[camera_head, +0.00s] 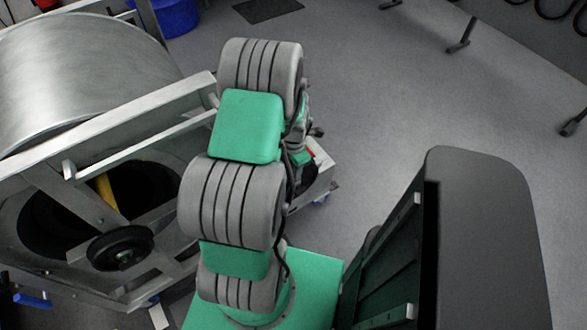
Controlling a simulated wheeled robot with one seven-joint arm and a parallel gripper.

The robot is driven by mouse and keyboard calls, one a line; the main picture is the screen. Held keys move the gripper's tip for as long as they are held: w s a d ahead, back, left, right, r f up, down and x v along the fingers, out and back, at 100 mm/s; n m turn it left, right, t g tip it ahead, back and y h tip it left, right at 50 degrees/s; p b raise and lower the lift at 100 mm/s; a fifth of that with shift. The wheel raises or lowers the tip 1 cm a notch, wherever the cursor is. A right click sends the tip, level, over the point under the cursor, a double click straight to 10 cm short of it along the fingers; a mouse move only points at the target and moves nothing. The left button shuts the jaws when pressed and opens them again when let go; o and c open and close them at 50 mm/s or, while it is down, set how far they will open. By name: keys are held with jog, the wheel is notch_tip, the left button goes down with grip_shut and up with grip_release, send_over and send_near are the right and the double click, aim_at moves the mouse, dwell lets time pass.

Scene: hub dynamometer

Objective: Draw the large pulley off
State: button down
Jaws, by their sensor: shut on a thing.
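A black round pulley (120,248) with a small hub at its centre shows at the lower left, in front of the steel frame (165,265) of the dynamometer. I cannot tell whether it is the large pulley. My own grey and green arm rises through the middle of the picture and covers what lies behind it.
A large metal drum (85,75) fills the upper left, with a light metal bar (110,117) across it. A low cart (322,178) with a blue castor stands partly hidden behind my arm. A blue bin (178,15) stands behind. Grey floor (390,110) at upper right is mostly clear.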

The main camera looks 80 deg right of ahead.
jog(key=shift+r, duration=0.1)
jog(key=s+a+p, duration=0.2)
jog(key=s+a, duration=0.3)
jog(key=s, duration=0.1)
jog(key=shift+s+a, duration=0.35)
jog(key=shift+s, duration=0.05)
dwell(1.0)
jog(key=shift+a, duration=0.1)
jog(key=s+a, duration=0.2)
jog(key=s+a+p, duration=0.1)
jog(key=s+a, duration=0.1)
jog(key=shift+s+p, duration=0.25)
jog(key=shift+p, duration=0.05)
